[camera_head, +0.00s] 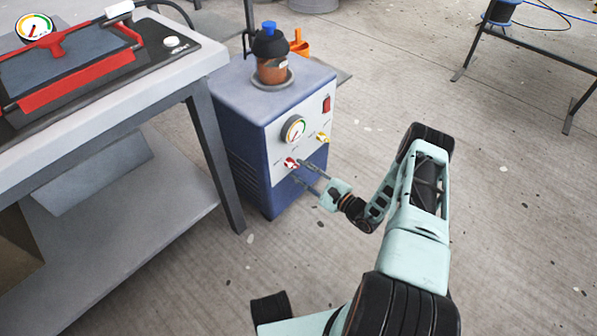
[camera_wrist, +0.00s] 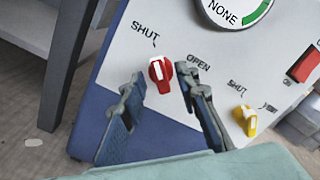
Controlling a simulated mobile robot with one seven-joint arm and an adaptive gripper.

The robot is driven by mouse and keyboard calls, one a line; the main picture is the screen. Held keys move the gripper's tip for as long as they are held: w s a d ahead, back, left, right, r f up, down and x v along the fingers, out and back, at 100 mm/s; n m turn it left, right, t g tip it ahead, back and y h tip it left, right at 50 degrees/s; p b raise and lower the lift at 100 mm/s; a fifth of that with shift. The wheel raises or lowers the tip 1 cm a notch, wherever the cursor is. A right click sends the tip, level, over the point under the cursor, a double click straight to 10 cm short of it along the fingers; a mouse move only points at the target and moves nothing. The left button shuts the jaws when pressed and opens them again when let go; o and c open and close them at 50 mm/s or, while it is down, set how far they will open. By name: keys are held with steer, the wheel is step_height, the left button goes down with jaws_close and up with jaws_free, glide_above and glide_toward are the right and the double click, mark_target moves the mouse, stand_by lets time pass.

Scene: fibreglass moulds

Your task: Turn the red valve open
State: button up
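The red valve (camera_wrist: 161,76) is a small red knob with a white stripe on the pale front panel of a blue machine (camera_head: 238,135). Its stripe points up and slightly left, toward the tick by SHUT; OPEN is printed up and to the right. In the head view the red valve (camera_head: 290,162) sits low on the panel. My gripper (camera_wrist: 158,76) is open, with one finger on each side of the knob in the wrist view. I cannot tell whether either finger touches it. In the head view my gripper (camera_head: 299,172) is at the panel.
A yellow valve (camera_wrist: 246,120) with its own SHUT label is to the right. A gauge (camera_head: 293,129) is above, and a red switch (camera_head: 326,104) is at the upper right. A grey table (camera_head: 150,105) stands close on the left. The floor to the right is open.

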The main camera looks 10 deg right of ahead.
steer(key=shift+w+a, duration=0.35)
steer(key=shift+w, duration=0.15)
jaws_close()
